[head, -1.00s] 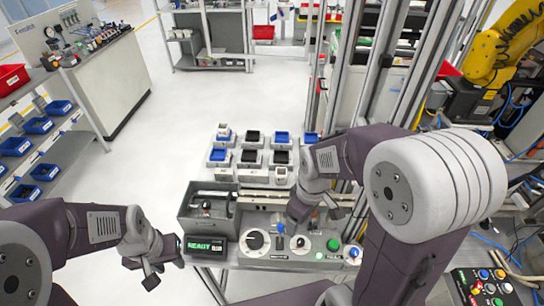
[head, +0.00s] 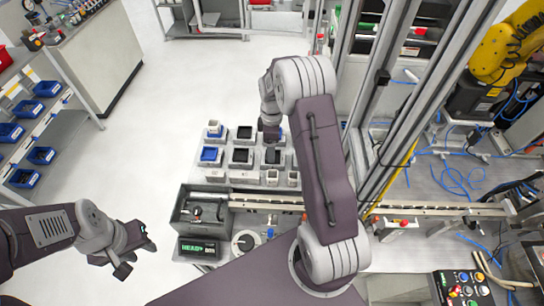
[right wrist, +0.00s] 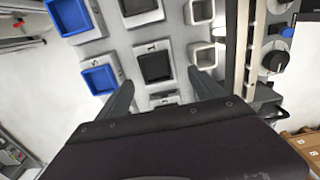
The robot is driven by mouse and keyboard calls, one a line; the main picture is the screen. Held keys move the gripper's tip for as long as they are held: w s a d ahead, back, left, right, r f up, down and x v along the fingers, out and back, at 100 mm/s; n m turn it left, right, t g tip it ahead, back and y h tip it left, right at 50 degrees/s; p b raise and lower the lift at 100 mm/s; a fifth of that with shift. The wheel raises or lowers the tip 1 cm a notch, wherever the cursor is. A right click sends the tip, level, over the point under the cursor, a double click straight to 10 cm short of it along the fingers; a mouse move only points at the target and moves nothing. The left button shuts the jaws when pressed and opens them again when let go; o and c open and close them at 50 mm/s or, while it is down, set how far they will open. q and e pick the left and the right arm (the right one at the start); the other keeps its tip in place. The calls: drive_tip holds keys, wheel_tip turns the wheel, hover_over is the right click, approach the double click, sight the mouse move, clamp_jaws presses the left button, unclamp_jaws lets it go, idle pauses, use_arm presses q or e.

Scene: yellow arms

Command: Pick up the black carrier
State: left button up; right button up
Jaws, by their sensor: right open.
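In the right wrist view a black carrier (right wrist: 155,66), a square black-topped block on a light base, sits just beyond and between the fingertips of my right gripper (right wrist: 163,88). The gripper is open and empty. Another black carrier (right wrist: 140,8) is at the top edge. In the head view, black carriers (head: 240,156) stand among blue and white ones, another (head: 273,157) beside my right arm. My right gripper (head: 271,134) is over the rack's right part, its fingers mostly hidden. My left gripper (head: 137,258) is open and empty, at lower left, well away.
Blue carriers (right wrist: 100,78) and white carriers (right wrist: 203,55) stand close around the black one. A conveyor rail (head: 265,201), a grey box (head: 180,214) and a knob panel (head: 246,241) lie nearer me. Metal posts (head: 380,90) rise at right.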

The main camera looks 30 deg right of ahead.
drive_tip(key=shift+w+d+f, duration=0.15)
drive_tip(key=shift+w+f, duration=0.05)
drive_tip(key=f+p, duration=0.1)
drive_tip(key=f, duration=0.1)
drive_tip(key=f+p, duration=0.1)
drive_tip(key=f, duration=0.1)
drive_tip(key=shift+s+d+f, duration=0.1)
drive_tip(key=shift+s+f, duration=0.05)
drive_tip(key=shift+s, duration=0.05)
drive_tip(key=shift+w+f, duration=0.2)
drive_tip(key=shift+f, duration=0.05)
drive_tip(key=shift+d, duration=0.1)
drive_tip(key=shift+c, duration=0.6)
clamp_jaws()
